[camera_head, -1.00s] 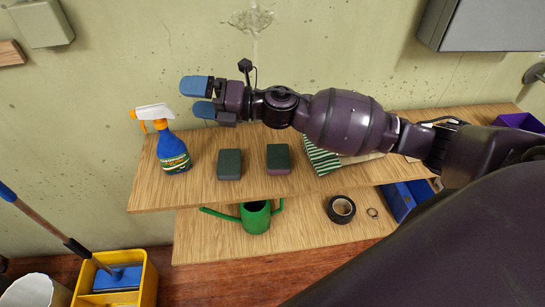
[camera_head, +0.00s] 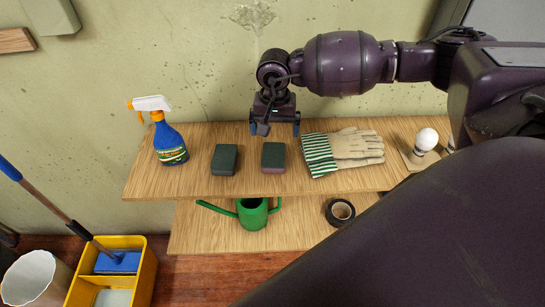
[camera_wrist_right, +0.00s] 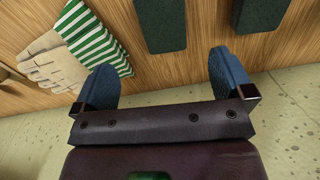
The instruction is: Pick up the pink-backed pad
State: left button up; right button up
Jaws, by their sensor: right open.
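The pink-backed pad (camera_head: 273,156) lies dark green face up on the upper wooden shelf, with a thin dull pink edge along its near side. A similar dark green pad (camera_head: 225,159) lies to its left, with no pink showing. My right gripper (camera_head: 275,128) points down just behind the pink-backed pad, open and empty, with blue fingertips apart. In the right wrist view, the open fingers (camera_wrist_right: 165,82) frame a gap, with the pink-backed pad (camera_wrist_right: 160,22) beyond it and the other pad (camera_wrist_right: 260,12) to the right. My left gripper is not in view.
On the upper shelf (camera_head: 195,190), a blue spray bottle (camera_head: 170,145) stands left and striped gloves (camera_head: 345,150) lie right, near a white bulb (camera_head: 426,139). A green watering can (camera_head: 252,215) and black tape roll (camera_head: 340,211) sit on the lower shelf.

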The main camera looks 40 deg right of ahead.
send_over(274, 154)
jog(key=f, duration=0.5)
jog(key=shift+s+a+f, duration=0.1)
jog(key=shift+s+f, duration=0.15)
jog(key=shift+s, duration=0.05)
jog(key=shift+w+f+p, duration=0.2)
jog(key=shift+f+p, duration=0.25)
jog(key=shift+f, duration=2.2)
jog(key=c, duration=1)
jog(key=shift+r, duration=0.1)
notch_tip(274, 154, up, 20)
jog(key=shift+b, duration=0.45)
